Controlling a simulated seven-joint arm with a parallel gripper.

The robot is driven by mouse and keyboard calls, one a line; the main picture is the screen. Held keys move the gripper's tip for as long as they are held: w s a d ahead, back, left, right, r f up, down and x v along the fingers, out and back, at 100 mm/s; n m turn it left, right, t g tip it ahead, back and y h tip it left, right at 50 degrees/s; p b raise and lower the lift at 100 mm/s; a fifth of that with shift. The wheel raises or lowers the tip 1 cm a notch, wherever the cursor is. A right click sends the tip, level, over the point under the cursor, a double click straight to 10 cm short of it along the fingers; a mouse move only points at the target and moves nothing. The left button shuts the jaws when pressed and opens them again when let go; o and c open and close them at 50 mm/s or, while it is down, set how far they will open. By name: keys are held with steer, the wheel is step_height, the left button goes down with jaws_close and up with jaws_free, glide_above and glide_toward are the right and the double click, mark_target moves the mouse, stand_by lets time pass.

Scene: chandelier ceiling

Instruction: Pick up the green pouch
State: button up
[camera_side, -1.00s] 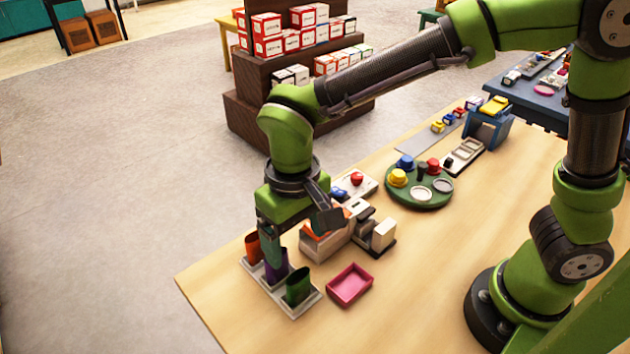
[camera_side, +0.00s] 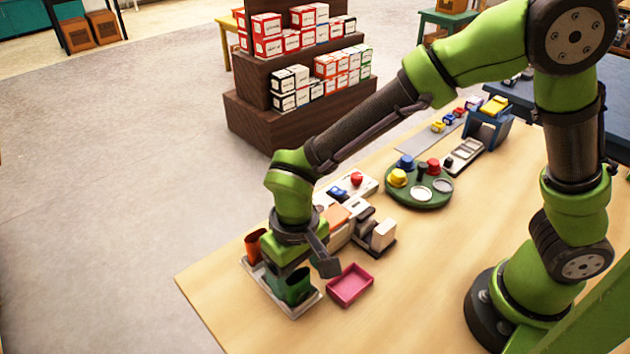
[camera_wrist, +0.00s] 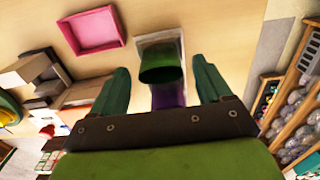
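The green pouch (camera_side: 298,289) stands upright at the near end of a pale tray (camera_side: 303,310) on the wooden table. In the wrist view the green pouch (camera_wrist: 161,60) lies between the fingertips of my gripper (camera_wrist: 160,68), which is open, with a finger on each side and gaps between. The purple pouch (camera_wrist: 168,96) shows behind it in the wrist view and is mostly hidden in the side view. An orange pouch (camera_side: 255,245) stands at the tray's far end. In the side view my gripper is low over the tray, partly covering it.
A pink shallow box (camera_side: 350,286) lies just right of the tray. A white and orange block-like device (camera_side: 345,225) stands close behind my gripper. A green round board with knobs (camera_side: 420,195) is farther back. The table's left edge runs close to the tray.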

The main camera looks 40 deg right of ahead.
steer(key=c, duration=1.2)
steer(key=shift+c, duration=0.2)
